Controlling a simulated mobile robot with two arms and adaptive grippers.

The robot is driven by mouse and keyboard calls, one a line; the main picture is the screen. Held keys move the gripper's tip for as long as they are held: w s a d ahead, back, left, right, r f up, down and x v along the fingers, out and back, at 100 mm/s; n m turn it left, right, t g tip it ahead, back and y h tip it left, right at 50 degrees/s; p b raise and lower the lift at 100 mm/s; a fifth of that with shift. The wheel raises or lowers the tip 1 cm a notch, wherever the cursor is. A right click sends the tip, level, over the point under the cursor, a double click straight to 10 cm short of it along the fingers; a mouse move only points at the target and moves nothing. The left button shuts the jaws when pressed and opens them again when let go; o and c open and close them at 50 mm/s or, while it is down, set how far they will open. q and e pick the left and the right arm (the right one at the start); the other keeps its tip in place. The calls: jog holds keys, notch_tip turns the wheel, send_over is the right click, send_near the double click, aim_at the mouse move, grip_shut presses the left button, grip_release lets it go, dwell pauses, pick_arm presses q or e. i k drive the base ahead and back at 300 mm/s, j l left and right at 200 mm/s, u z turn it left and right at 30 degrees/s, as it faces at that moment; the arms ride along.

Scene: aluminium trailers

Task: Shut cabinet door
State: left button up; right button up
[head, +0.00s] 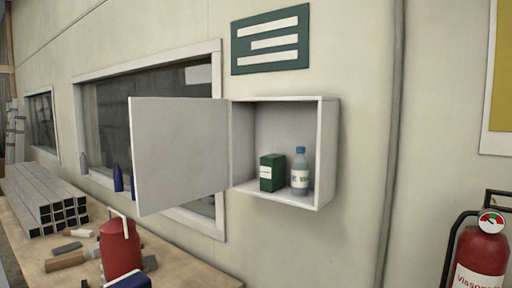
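A small white wall cabinet (329,150) hangs on the wall near the middle of the head view. Its white door (181,152) stands wide open, swung out to the left from the left side of the cabinet. Inside, a green box (271,173) and a clear bottle with a blue cap (299,172) stand upright on the cabinet floor. Neither of my grippers shows in the head view.
A wooden bench (190,271) at lower left holds a stack of square metal tubes (45,200), a red can (119,250) and loose blocks. A red fire extinguisher (478,258) is at lower right. The wall between cabinet and extinguisher is clear except for a vertical pipe (393,140).

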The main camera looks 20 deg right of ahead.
aim_at(180, 146)
jog(key=i+j+z, duration=0.15)
jog(key=j+z, duration=0.15)
jog(key=z, duration=0.15)
jog(key=i+j+z, duration=0.1)
jog(key=j+z, duration=0.6)
jog(key=z, duration=0.2)
jog(key=j+z, duration=0.45)
jog(key=i+l, duration=0.05)
